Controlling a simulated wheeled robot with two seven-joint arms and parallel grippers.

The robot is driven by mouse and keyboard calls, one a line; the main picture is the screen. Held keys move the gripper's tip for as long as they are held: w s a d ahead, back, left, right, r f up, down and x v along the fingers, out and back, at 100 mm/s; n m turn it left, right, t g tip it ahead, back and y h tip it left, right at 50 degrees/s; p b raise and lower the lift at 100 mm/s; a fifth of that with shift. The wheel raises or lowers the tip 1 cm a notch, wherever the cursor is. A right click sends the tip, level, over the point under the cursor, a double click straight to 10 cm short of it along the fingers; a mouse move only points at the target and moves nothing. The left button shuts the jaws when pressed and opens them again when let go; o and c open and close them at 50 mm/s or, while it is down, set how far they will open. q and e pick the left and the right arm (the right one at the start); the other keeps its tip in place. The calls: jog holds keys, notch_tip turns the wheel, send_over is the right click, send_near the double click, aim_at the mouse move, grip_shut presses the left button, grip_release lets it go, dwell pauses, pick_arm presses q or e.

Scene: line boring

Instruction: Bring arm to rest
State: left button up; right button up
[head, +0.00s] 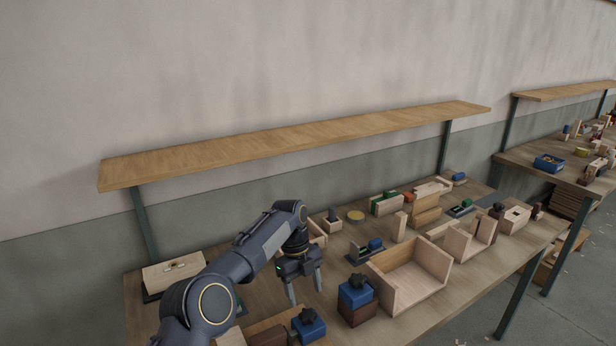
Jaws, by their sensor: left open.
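My left arm comes in from the bottom left and reaches over the wooden workbench (470,290). My left gripper (305,292) points down above the bench, left of a blue block with a black knob (356,291). Its two fingers are apart with nothing seen between them. I cannot tell exactly how high the fingertips are above the bench. My right gripper is not in view.
A wooden open box (410,280) stands right of the blue block. Several wooden blocks and small fixtures crowd the bench's back. A long shelf (300,140) spans above it on dark posts. A second bench (530,160) stands at right.

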pick_arm(q)
jog(key=s+a+r+n+t+b, duration=0.1)
jog(key=s+a+r+n, duration=0.25)
jog(key=a+r, duration=0.2)
jog(key=s+a+r+n+t, duration=0.2)
jog(key=s+a+r+n, duration=0.1)
jog(key=a+r+n, duration=0.3)
jog(key=s+a+r+n+t+h+b, duration=0.1)
jog(key=s+a+r+n, duration=0.15)
jog(key=s, duration=0.25)
jog(key=s+a+r+n+t+b, duration=0.1)
jog(key=s+a+r+n, duration=0.15)
jog(key=s, duration=0.25)
jog(key=s+a+f+n+t, duration=0.1)
jog(key=s+f+n, duration=0.2)
jog(key=s+n, duration=0.2)
jog(key=s+a+f+n+t, duration=0.1)
jog(key=s+f+n, duration=0.2)
jog(key=s, duration=0.6)
jog(key=s+a+f+n+t+b, duration=0.1)
jog(key=s+f+n, duration=0.3)
jog(key=s+n, duration=0.4)
jog(key=shift+h, duration=0.4)
jog(key=shift+w+a, duration=0.1)
